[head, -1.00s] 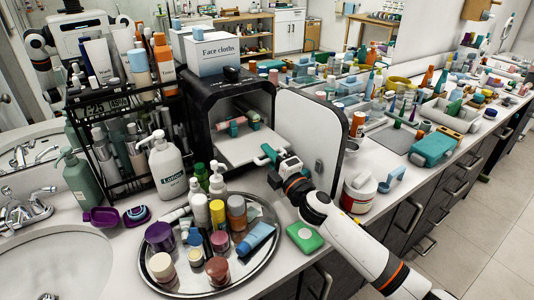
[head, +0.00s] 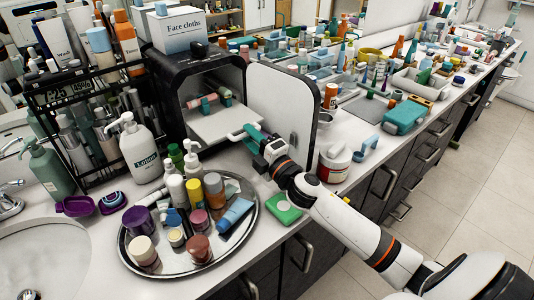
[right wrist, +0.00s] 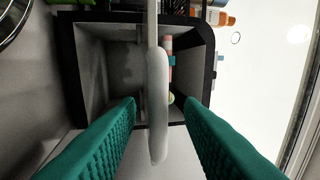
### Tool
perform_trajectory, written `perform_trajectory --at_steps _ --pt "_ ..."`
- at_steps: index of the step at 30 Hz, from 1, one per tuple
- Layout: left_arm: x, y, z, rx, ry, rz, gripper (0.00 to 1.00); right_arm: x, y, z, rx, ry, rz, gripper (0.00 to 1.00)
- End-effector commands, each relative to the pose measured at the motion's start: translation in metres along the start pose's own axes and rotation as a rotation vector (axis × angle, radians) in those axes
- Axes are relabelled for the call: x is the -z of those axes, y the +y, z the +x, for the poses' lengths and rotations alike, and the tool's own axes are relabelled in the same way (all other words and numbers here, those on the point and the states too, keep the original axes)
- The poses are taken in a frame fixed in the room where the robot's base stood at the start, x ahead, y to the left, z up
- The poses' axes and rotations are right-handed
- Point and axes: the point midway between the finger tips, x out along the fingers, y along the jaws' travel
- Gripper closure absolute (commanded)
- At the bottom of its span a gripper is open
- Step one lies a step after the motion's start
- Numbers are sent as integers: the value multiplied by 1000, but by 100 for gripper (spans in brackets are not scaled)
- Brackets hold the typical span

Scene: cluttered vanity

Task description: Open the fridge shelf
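The small black fridge (head: 168,100) stands on the counter with its door (head: 284,104) swung open to the right. A pale shelf (head: 218,125) lies level inside, with pink and teal tubes (head: 208,101) above it. My right gripper (head: 243,132), with teal fingers, is at the shelf's front edge, between the shelf and the door. In the right wrist view the open fingers (right wrist: 160,102) stand on either side of the shelf's edge (right wrist: 156,100), with visible gaps on both sides. My left gripper is not in view.
A round metal tray (head: 128,262) with several jars and bottles stands in front of the fridge. A green box (head: 285,208) and a white tub (head: 333,163) stand near the counter's front edge. A black rack (head: 50,108) and a lotion bottle (head: 139,150) stand to the left.

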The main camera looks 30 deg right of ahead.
Motion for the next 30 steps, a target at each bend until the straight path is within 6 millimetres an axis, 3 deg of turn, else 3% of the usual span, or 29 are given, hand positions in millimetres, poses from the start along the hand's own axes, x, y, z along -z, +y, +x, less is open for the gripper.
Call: perform_trajectory --at_steps 6,12,18,30 --pt "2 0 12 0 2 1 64 0 3 -47 -2 1 0 66" --pt "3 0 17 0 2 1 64 0 1 -73 1 1 0 66" --pt "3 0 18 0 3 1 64 1 -1 -82 3 1 -1 66" --pt "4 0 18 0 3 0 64 1 -2 -82 3 1 -1 66"
